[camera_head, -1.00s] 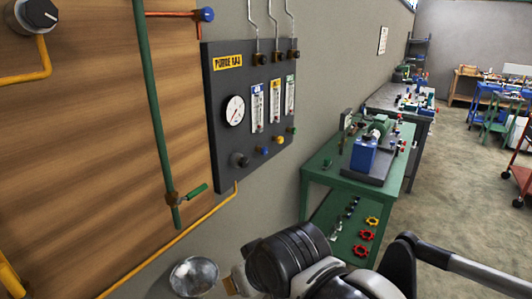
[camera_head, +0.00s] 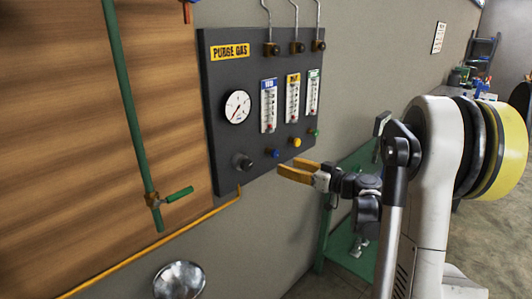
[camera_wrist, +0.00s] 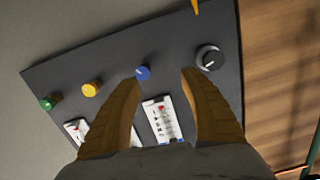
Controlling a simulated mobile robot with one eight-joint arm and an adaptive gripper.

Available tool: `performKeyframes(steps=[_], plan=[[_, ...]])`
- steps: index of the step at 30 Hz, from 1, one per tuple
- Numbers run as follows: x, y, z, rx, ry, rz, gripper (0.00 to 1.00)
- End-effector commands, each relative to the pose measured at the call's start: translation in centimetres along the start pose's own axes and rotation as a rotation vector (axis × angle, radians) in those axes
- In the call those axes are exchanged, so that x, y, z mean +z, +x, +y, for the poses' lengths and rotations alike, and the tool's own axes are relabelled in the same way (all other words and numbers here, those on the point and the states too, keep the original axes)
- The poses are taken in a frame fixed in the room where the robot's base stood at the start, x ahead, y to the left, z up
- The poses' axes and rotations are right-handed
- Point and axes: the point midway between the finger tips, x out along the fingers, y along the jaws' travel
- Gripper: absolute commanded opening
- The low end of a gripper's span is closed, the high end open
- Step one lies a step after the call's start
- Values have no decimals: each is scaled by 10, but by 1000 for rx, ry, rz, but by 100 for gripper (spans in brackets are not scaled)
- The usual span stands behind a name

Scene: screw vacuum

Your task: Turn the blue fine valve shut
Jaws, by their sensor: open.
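The blue fine valve (camera_head: 274,153) is a small blue knob on the dark grey purge gas panel (camera_head: 225,85), below the blue-labelled flowmeter (camera_head: 268,106). My gripper (camera_head: 287,171) has yellow fingers and is open, just below and right of the blue knob in the head view. In the wrist view the blue knob (camera_wrist: 143,73) lies ahead between the fingertips of my gripper (camera_wrist: 160,74), nearer the left finger. The knob looks free of both fingers; the exact distance is hard to tell. Nothing is held.
A yellow knob (camera_head: 296,142) and a green knob (camera_head: 315,132) sit to the right on the panel. A larger black knob (camera_head: 241,161) is to the left. A pressure gauge (camera_head: 237,107) is above. A yellow pipe (camera_head: 160,250) runs below the panel.

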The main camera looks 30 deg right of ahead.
Motion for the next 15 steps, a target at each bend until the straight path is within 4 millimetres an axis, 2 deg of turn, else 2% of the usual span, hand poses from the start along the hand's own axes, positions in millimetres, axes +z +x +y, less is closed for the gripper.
performKeyframes(steps=[1, 3, 7, 11, 15], plan=[[3, -5, 14, 11, -15, 34, 51], [3, -9, 25, 20, -33, 67, 51], [3, -7, 32, 26, -47, 91, 51], [2, 11, 32, 23, -47, 91, 51], [0, 41, 32, 22, -46, 90, 51]])
